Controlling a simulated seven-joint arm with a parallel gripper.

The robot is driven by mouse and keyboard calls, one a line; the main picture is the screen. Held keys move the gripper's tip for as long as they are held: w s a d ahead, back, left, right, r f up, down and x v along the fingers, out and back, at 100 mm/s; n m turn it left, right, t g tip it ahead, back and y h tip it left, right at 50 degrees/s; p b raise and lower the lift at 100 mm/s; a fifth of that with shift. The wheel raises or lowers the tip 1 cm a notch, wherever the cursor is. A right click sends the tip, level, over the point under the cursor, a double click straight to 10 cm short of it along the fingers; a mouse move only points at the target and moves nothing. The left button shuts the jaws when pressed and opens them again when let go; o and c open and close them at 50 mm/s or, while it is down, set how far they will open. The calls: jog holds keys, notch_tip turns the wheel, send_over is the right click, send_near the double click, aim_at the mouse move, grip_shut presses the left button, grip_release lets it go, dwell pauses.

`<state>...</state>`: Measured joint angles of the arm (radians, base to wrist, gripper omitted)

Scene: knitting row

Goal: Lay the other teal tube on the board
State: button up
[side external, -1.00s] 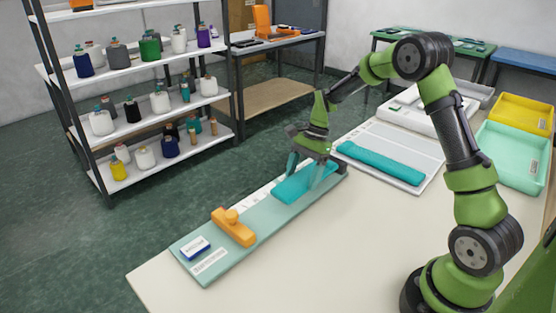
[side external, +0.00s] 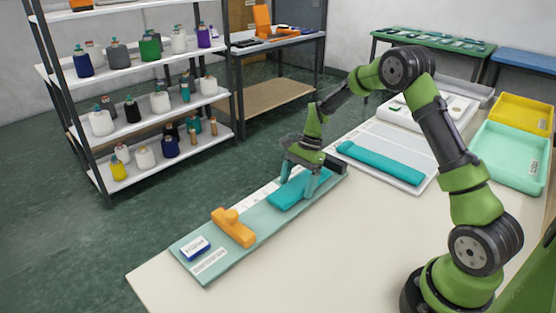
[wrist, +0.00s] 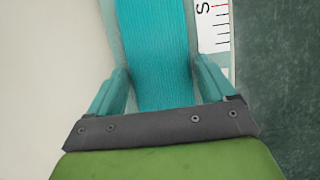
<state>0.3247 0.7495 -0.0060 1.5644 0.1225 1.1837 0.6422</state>
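One teal ribbed tube (side external: 287,194) lies lengthwise along the pale green ruled strip (side external: 213,262). My gripper (side external: 299,179) is low over it, with one finger on each side of the tube. In the wrist view the tube (wrist: 155,40) runs between the fingertips (wrist: 161,65), which are very close to its sides. Whether they press on it is not clear. A second teal tube (side external: 380,161) lies flat on the white board (side external: 405,146) to the right, apart from my gripper.
An orange block with a knob (side external: 233,228) and a small blue-and-white box (side external: 195,247) sit on the strip's near end. Mint (side external: 512,152) and yellow (side external: 524,112) trays stand at the right. The white board has bare room beside its tube. The table front is clear.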

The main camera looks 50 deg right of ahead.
jog(key=shift+o, duration=1.1)
jog(key=v, duration=1.2)
jog(key=s+a+r+n+t, duration=0.1)
jog(key=s+a+r+n, duration=0.25)
jog(key=r, duration=0.25)
jog(key=s+a+r+n+t+h, duration=0.1)
jog(key=s+a+r+n+t, duration=0.1)
jog(key=s+a+n, duration=0.3)
jog(key=s+a+r+n+t+h, duration=0.1)
jog(key=s+a+r+n+t, duration=0.2)
jog(key=s+a, duration=0.4)
jog(key=s+n+t, duration=0.1)
jog(key=s+n, duration=0.1)
jog(key=s, duration=0.4)
jog(key=shift+s, duration=0.15)
